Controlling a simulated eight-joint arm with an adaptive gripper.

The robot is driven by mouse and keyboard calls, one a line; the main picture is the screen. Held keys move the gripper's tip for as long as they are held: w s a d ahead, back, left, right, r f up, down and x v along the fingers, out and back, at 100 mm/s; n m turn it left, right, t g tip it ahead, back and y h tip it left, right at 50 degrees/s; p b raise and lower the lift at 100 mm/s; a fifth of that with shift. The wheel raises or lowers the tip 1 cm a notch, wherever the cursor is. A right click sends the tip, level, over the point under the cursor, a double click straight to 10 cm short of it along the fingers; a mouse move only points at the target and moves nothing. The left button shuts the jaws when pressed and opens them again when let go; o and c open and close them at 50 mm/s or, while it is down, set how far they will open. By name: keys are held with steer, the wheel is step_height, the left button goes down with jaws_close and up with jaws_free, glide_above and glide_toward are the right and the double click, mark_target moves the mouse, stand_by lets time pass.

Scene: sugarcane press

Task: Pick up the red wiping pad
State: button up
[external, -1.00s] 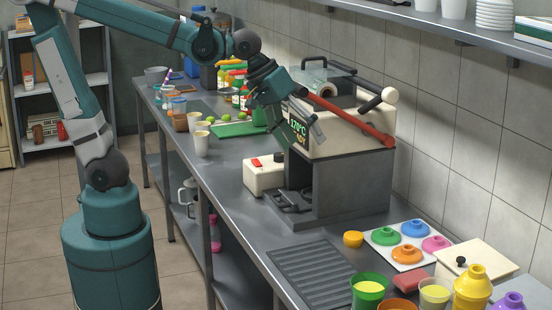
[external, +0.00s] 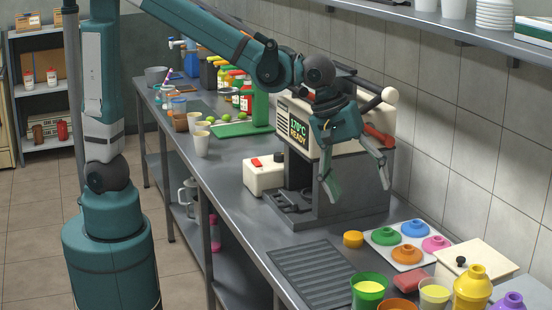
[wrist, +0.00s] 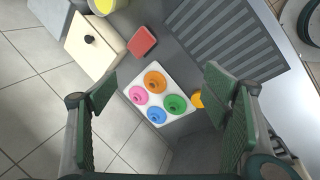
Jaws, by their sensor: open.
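The red wiping pad (external: 420,281) lies flat on the steel counter near the front right, between the tray of coloured lids and the cups. In the wrist view the pad (wrist: 142,41) is a small red block at upper centre-left, beside a cream box. My gripper (external: 358,186) is open and empty, pointing down above the counter in front of the press. In the wrist view its two green-padded fingers (wrist: 160,88) are spread wide at left and right. The pad lies beyond the fingertips, apart from them.
A white tray (external: 383,241) with several coloured lids and a yellow lid (external: 353,239) sit near the pad. A cream box (external: 478,256) with a black knob, cups and a yellow bottle (external: 472,287) crowd its right. The ridged drain plate (external: 310,272) is clear.

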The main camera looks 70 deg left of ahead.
steer(key=w+d+f+n+g+y+p, duration=0.1)
steer(key=w+d+f+n+g+p, duration=0.1)
steer(key=w+d+f+n+p, duration=0.4)
steer(key=n+g+y+p, duration=0.1)
steer(key=n+y+p, duration=0.1)
steer(key=n, duration=0.1)
glide_toward(413, 281)
steer(key=shift+w+a+f, duration=0.2)
steer(key=shift+a+f, duration=0.05)
steer(key=shift+a, duration=0.55)
steer(key=shift+w+a+f, duration=0.25)
steer(key=shift+a, duration=0.55)
steer(key=shift+w+a+f, duration=0.2)
steer(key=shift+a+f, duration=0.05)
steer(key=shift+a, duration=0.6)
steer(key=shift+f, duration=0.1)
steer(key=shift+f+b, duration=0.4)
steer(key=shift+f, duration=0.8)
steer(key=shift+f, duration=0.1)
steer(key=shift+w+f+b, duration=0.15)
steer(key=shift+f+b, duration=0.2)
steer(key=shift+f, duration=2.2)
